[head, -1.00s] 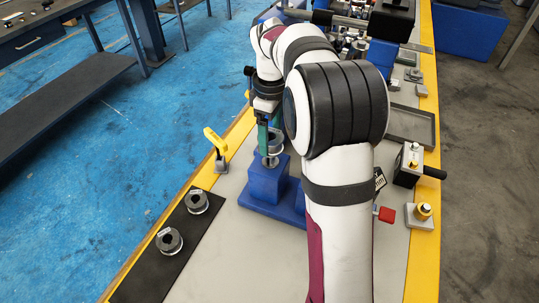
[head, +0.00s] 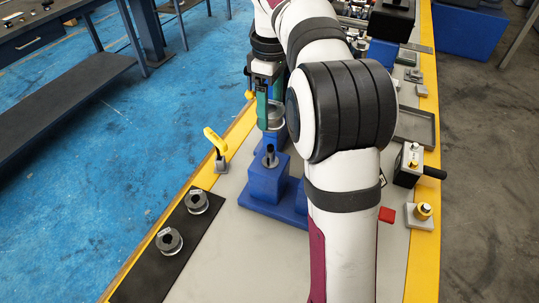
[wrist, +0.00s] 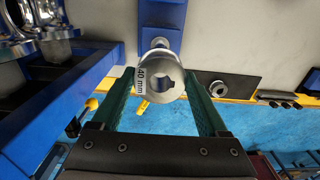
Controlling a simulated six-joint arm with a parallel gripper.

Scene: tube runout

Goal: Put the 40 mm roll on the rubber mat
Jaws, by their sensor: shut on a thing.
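The 40 mm roll (wrist: 160,82) is a grey metal ring with a keyed bore and a "40 mm" label, seen end-on in the wrist view. My gripper (head: 269,116) is shut on it, one green finger on each side. In the head view the roll (head: 274,116) is partly hidden by a finger and hangs above the blue stand (head: 267,186). The stand's short metal post (head: 270,156) is bare.
A yellow-handled toggle clamp (head: 215,146) stands on the table's left edge, between stand and mat. The grey tabletop right of the mat is clear.

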